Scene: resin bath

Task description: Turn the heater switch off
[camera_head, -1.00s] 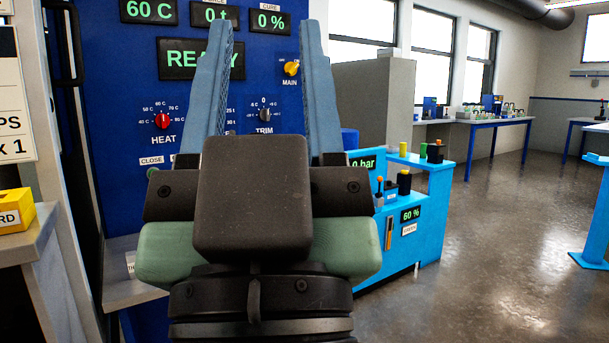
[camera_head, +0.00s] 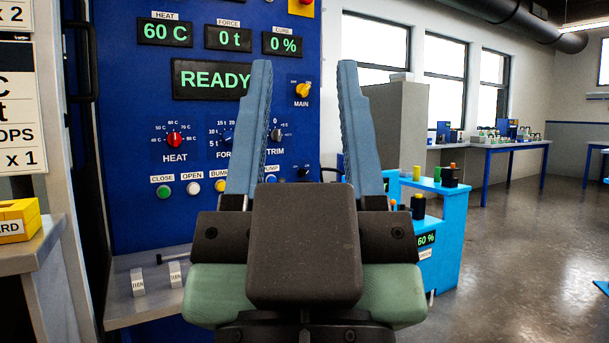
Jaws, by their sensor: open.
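My gripper (camera_head: 305,66) is open and empty, its two blue fingers pointing up and apart in front of the right edge of a blue control panel (camera_head: 120,110). No switch labelled heater can be read. The panel has a red HEAT knob (camera_head: 174,139) at left and a yellow MAIN switch (camera_head: 302,90) seen between the fingers. A small dark switch (camera_head: 303,172) sits low between the fingers; its label is too small to read. The left finger partly hides the FORCE knob (camera_head: 227,138) and the lower button row. No contact with the panel shows.
Displays read 60 C (camera_head: 165,32), 0 t and 0 %, with READY below. A light-blue unit (camera_head: 445,225) with knobs stands right, partly behind my gripper. A grey shelf (camera_head: 125,310) juts out below the panel.

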